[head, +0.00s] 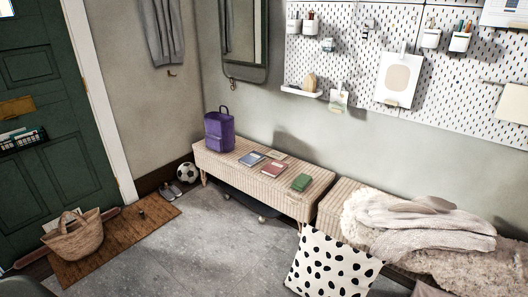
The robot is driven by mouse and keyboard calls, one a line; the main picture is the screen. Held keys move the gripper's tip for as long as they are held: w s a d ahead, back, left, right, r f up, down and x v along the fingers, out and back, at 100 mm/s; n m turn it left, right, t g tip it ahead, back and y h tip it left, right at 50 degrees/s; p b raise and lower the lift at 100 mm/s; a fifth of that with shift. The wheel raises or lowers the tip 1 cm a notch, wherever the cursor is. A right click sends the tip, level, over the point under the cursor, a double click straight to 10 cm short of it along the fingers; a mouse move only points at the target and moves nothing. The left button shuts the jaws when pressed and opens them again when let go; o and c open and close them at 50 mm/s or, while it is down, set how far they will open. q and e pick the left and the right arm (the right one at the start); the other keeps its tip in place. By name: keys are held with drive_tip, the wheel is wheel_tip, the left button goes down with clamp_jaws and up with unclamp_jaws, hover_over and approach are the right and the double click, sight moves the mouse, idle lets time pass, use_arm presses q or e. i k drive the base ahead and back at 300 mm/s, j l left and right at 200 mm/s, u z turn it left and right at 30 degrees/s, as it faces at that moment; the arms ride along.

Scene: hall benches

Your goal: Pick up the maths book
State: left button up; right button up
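Several flat, book-like items lie on the left wicker bench (222,163), and no title is readable, so I cannot tell which is the maths book. A blue-grey book (251,158) lies nearest the purple backpack (219,133). A dark red book (272,169) lies to its right. A small tan flat item (277,155) lies behind them near the wall. A thick green item (301,182), perhaps a book or case, lies further right. Neither of my grippers shows in the head view.
A second bench on the right holds a fluffy throw (385,225). A spotted cushion (331,265) stands on the floor before it. A football (187,172), shoes (172,190) and a basket (75,238) on a mat are at the left. The grey floor (205,250) before the left bench is clear.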

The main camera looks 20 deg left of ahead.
sight(253, 157)
drive_tip(key=i+j+u, duration=0.15)
drive_tip(key=i+j, duration=0.25)
drive_tip(key=i+j+u, duration=0.15)
drive_tip(key=i+j, duration=0.15)
drive_tip(key=i, duration=0.3)
drive_tip(key=i+j+u, duration=0.15)
drive_tip(key=i+j, duration=0.15)
drive_tip(key=i, duration=0.2)
